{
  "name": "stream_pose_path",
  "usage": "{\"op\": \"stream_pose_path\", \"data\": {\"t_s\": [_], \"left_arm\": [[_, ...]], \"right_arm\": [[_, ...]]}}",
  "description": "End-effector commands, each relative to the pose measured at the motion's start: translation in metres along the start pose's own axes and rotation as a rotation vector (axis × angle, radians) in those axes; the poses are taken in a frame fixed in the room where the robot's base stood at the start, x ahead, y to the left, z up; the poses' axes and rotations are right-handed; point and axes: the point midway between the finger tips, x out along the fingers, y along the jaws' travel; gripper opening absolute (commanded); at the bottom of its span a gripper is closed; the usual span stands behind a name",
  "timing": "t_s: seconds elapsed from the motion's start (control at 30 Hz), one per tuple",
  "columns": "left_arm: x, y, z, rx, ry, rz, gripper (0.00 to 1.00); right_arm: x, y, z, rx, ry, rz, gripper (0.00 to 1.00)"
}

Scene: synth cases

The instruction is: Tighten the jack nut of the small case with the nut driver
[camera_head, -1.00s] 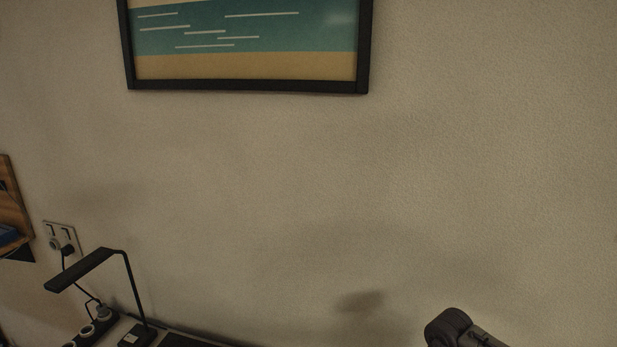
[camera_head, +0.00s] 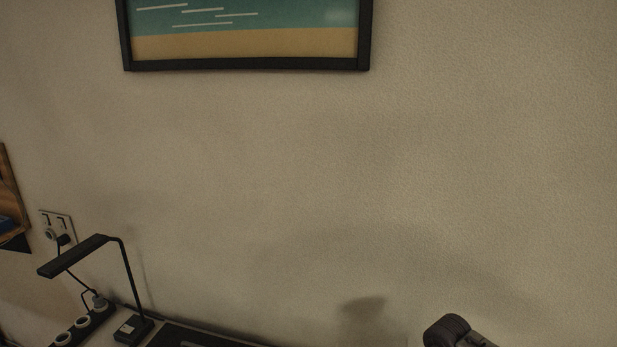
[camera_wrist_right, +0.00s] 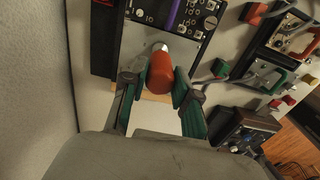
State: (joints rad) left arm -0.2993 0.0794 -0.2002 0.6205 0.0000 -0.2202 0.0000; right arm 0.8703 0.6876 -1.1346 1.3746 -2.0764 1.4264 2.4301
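In the right wrist view, my right gripper (camera_wrist_right: 161,84) has green-padded fingers on both sides of the nut driver's orange-red handle (camera_wrist_right: 160,75) and looks shut on it. The driver's bright metal end points away from the gripper, toward a dark synth panel (camera_wrist_right: 150,14) with jacks, knobs and a purple strip. I cannot tell whether the metal end touches that panel. Which case is the small case is unclear, and no jack nut can be made out. My left gripper is in neither view.
In the right wrist view, synth cases with patch cables (camera_wrist_right: 268,77) and a dark box with knobs (camera_wrist_right: 243,130) stand at the right. The head view mostly shows wall, a framed picture (camera_head: 246,64), a desk lamp (camera_head: 126,270) and a power strip (camera_head: 83,321).

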Motion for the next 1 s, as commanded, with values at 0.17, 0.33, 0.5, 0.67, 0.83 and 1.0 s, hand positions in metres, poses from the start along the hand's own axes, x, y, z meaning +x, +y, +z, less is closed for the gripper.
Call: {"op": "stream_pose_path", "data": {"t_s": [0.17,0.33,0.5,0.67,0.83,1.0], "left_arm": [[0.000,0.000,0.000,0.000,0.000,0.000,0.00],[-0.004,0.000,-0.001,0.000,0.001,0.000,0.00],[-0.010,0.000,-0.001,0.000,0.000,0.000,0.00],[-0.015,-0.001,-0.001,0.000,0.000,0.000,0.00],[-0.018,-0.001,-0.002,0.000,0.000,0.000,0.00],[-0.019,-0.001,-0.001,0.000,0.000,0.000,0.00]], "right_arm": [[0.000,0.000,0.000,0.000,0.000,0.000,0.00],[-0.002,0.000,0.000,0.038,0.001,-0.001,0.00],[-0.002,0.000,-0.001,0.111,0.001,-0.001,0.00],[-0.002,0.000,0.000,0.177,0.001,0.000,0.00],[-0.001,0.000,0.000,0.234,0.001,0.000,0.00],[-0.001,0.000,0.000,0.254,0.001,0.001,0.00]]}}
